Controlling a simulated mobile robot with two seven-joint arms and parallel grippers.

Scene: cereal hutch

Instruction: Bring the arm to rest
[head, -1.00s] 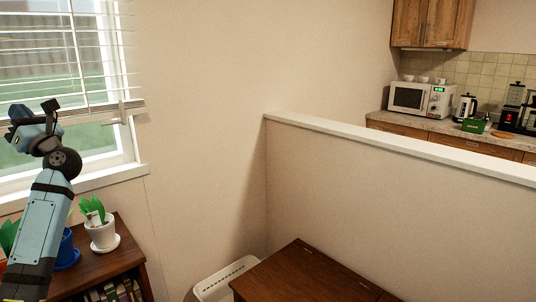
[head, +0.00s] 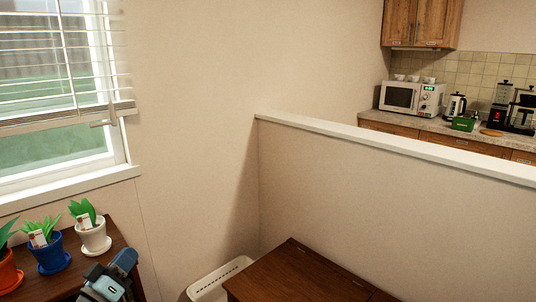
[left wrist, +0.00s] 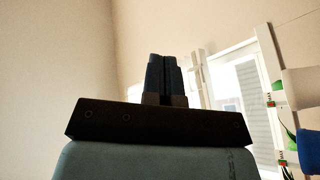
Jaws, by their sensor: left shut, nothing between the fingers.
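My left gripper (left wrist: 166,78) shows in the left wrist view with its two dark fingers together and nothing between them. Beyond the fingers are bare wall and the bright window. My right gripper is in neither view.
A wooden shelf (head: 122,248) holds plants in a white pot (head: 95,238), a blue pot (head: 52,256) and an orange pot (head: 8,272), close to my left arm. A white basket (head: 215,280) and a brown wooden top (head: 295,275) stand right of it. A half wall (head: 390,190) separates the kitchen counter.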

